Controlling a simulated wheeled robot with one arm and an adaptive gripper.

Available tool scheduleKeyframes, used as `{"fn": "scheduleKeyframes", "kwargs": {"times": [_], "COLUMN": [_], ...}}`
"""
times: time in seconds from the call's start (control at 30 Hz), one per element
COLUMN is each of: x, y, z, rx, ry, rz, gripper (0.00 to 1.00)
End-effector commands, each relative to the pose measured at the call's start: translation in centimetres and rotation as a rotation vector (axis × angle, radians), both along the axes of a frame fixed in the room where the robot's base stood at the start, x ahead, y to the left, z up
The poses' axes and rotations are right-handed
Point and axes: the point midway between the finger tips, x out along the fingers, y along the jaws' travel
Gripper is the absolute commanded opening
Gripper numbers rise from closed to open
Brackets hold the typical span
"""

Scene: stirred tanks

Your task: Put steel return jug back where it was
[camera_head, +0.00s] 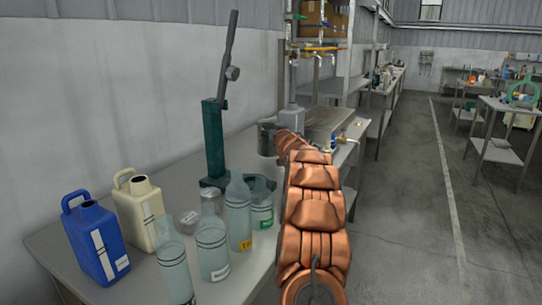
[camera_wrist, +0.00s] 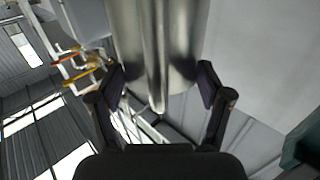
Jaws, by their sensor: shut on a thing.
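The steel jug (camera_wrist: 150,50) is a shiny metal cylinder between the two fingers of my gripper (camera_wrist: 162,90) in the wrist view. My gripper is shut on it. In the head view the jug (camera_head: 267,138) shows as a dark grey metal shape at the far end of my copper-coloured arm, above the back part of the bench (camera_head: 60,240). My arm hides part of the jug and my gripper there. I cannot tell from these frames whether the jug touches the bench.
A green stand (camera_head: 215,145) with a tilted lever rises left of my arm. A blue canister (camera_head: 95,240), a cream canister (camera_head: 145,210) and several clear bottles (camera_head: 212,245) stand at the front. A metal tank (camera_head: 335,128) with valves lies behind. The aisle (camera_head: 420,220) at right is clear.

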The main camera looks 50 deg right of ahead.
Motion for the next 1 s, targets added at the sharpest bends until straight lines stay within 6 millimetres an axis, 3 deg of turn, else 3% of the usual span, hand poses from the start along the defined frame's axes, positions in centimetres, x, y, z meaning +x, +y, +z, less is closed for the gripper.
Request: {"fn": "scheduleKeyframes", "kwargs": {"times": [0.03, 0.27, 0.5, 0.97, 1.0], "x": [0.1, 0.1, 0.1, 0.1, 0.1], "y": [0.1, 0.1, 0.2, 0.1, 0.1], "z": [-1.0, -2.6, -5.5, -6.0, -6.0], "rx": [0.001, 0.0, 0.001, -0.001, -0.002], "ry": [-0.003, -0.004, -0.003, -0.002, -0.001], "rz": [0.002, 0.003, 0.004, 0.003, 0.003], "gripper": [0.08, 0.08, 0.08, 0.08, 0.79]}}
